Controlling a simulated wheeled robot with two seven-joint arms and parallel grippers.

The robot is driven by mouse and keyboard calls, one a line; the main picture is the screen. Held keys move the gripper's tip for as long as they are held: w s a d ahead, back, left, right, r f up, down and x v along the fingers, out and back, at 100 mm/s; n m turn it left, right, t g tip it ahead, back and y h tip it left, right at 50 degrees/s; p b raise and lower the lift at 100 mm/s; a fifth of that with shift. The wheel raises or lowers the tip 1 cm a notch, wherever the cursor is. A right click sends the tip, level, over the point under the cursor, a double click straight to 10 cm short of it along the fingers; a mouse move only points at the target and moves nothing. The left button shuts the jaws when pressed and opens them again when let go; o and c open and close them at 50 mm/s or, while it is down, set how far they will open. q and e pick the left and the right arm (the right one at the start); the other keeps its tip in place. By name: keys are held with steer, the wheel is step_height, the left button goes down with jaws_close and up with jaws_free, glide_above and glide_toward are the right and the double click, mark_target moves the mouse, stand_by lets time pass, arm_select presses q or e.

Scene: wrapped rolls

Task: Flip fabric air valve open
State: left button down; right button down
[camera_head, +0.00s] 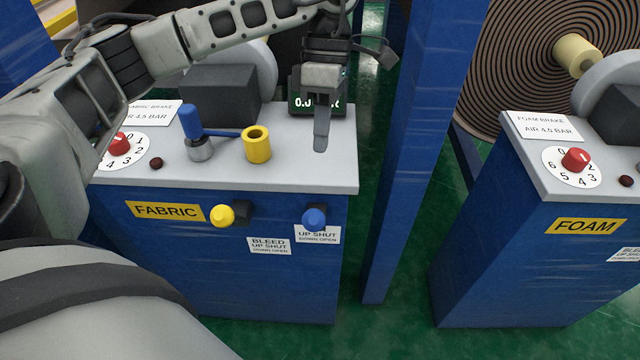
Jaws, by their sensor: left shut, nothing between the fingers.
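The fabric cabinet (170,240) is a blue box with a grey top and a yellow FABRIC label (165,211). On its front right is a blue knob (315,218) on a dark mount, above a white label (317,235) reading UP SHUT, DOWN OPEN. The label's top line is partly covered by the knob. I cannot tell the valve's position from this view. My left gripper (321,135) is shut and empty, fingers pointing down over the cabinet top's right part. It is above and behind the blue knob in the picture, apart from it. My right gripper is not in view.
A yellow knob (222,215) sits left of the blue one, above a BLEED label (269,246). On top are a red dial knob (119,144), a blue lever (190,122), a yellow cup (257,144) and a display. A blue post (405,150) and the foam cabinet (500,250) stand right.

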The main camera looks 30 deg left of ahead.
mark_target(315, 222)
arm_select(q)
steer(key=x, duration=1)
